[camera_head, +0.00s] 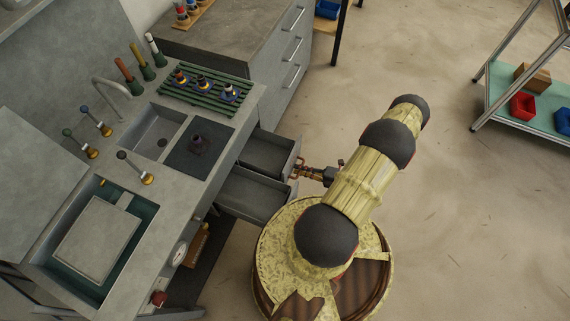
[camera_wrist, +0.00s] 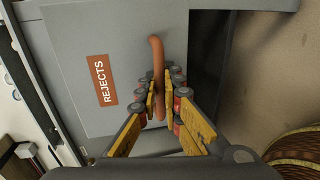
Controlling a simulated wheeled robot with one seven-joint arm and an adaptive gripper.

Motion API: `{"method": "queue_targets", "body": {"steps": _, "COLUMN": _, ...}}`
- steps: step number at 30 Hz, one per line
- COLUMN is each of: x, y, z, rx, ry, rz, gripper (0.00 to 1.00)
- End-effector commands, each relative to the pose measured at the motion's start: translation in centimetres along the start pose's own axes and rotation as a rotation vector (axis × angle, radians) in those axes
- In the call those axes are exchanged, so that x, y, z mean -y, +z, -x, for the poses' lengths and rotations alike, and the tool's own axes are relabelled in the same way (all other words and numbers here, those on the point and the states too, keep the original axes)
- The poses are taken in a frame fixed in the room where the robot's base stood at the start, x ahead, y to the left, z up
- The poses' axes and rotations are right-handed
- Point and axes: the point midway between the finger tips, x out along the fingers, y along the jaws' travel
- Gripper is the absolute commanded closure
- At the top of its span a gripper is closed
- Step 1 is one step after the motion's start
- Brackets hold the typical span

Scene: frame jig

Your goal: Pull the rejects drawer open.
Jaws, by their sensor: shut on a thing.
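The rejects drawer shows its grey front (camera_wrist: 110,40) in the wrist view, with an orange label reading REJECTS (camera_wrist: 103,81). Its brown bar handle (camera_wrist: 156,50) lies between the fingers of my gripper (camera_wrist: 166,95), which is shut on it. In the head view my gripper (camera_head: 300,172) is at the fronts of two pulled-out grey drawers, a far one (camera_head: 268,153) and a near one (camera_head: 250,196). Both look empty. I cannot tell for certain in the head view which one is the rejects drawer, as my gripper partly covers the fronts.
The grey workbench has a sink (camera_head: 158,133), a green rack (camera_head: 205,97) with several blue-based parts, and a recessed basin (camera_head: 50,258). A cabinet (camera_head: 270,45) stands behind. A shelf cart (camera_head: 530,110) with bins is at upper right. Floor (camera_head: 460,220) to the right is clear.

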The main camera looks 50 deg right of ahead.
Motion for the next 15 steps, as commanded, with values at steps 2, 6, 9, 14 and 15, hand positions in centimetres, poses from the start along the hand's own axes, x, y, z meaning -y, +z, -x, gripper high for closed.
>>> {"method": "queue_targets", "body": {"steps": 2, "x": 0.6, "y": 0.2, "z": 1.7, "rx": 0.005, "ry": -0.002, "rz": 0.001, "gripper": 1.0}}
{"method": "queue_targets", "body": {"steps": 6, "x": 1.0, "y": 0.1, "z": 3.8, "rx": 0.003, "ry": -0.002, "rz": 0.002, "gripper": 1.0}}
{"method": "queue_targets", "body": {"steps": 9, "x": 1.1, "y": 0.1, "z": 4.8, "rx": 0.002, "ry": -0.002, "rz": 0.001, "gripper": 1.0}}
{"method": "queue_targets", "body": {"steps": 14, "x": 1.3, "y": 0.1, "z": 5.6, "rx": 0.001, "ry": -0.002, "rz": 0.001, "gripper": 1.0}}
{"method": "queue_targets", "body": {"steps": 15, "x": 1.3, "y": 0.1, "z": 5.7, "rx": 0.001, "ry": -0.002, "rz": 0.001, "gripper": 1.0}}
